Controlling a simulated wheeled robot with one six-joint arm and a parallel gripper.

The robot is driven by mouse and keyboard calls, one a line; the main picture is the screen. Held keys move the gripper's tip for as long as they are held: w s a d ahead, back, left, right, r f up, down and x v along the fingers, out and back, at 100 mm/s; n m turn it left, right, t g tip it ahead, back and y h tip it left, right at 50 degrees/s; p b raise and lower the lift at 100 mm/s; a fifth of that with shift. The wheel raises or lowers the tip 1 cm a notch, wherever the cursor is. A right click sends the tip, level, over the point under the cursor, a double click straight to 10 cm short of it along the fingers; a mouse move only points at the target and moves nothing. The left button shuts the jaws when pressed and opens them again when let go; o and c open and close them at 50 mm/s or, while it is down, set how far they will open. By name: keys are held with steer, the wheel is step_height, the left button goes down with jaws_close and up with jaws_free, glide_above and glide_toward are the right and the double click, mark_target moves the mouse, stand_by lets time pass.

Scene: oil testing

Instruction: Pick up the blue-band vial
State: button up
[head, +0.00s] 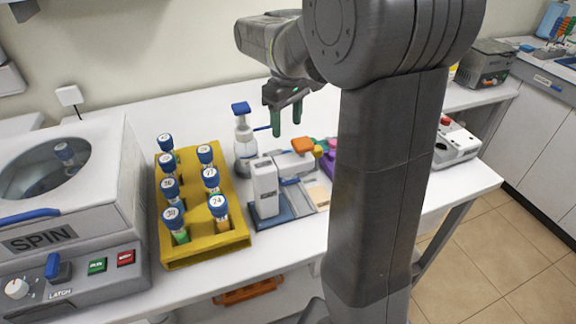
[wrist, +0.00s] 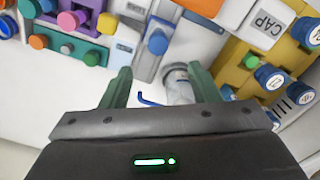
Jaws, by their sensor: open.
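My gripper (head: 287,127) has green fingers and is open and empty, above the bench behind the small devices. It is to the right of the yellow rack (head: 213,242) and apart from it. The rack holds several upright vials with blue numbered caps, such as one at the front left (head: 175,222) and one at the front right (head: 219,210). I cannot tell which is the blue-band vial. In the wrist view the open fingers (wrist: 160,72) have a clear bottle (wrist: 178,86) between or beyond them. The rack's vials show at the right (wrist: 268,77).
A pump bottle with a blue top (head: 244,145) stands between rack and gripper. A white device (head: 266,187) sits right of the rack.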

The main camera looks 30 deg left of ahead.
step_height(320, 180, down, 4)
steer(key=shift+d+f, duration=0.1)
steer(key=shift+f, duration=0.05)
steer(key=shift+w+f, duration=0.1)
steer(key=shift+f, duration=2.8)
steer(key=c, duration=1.1)
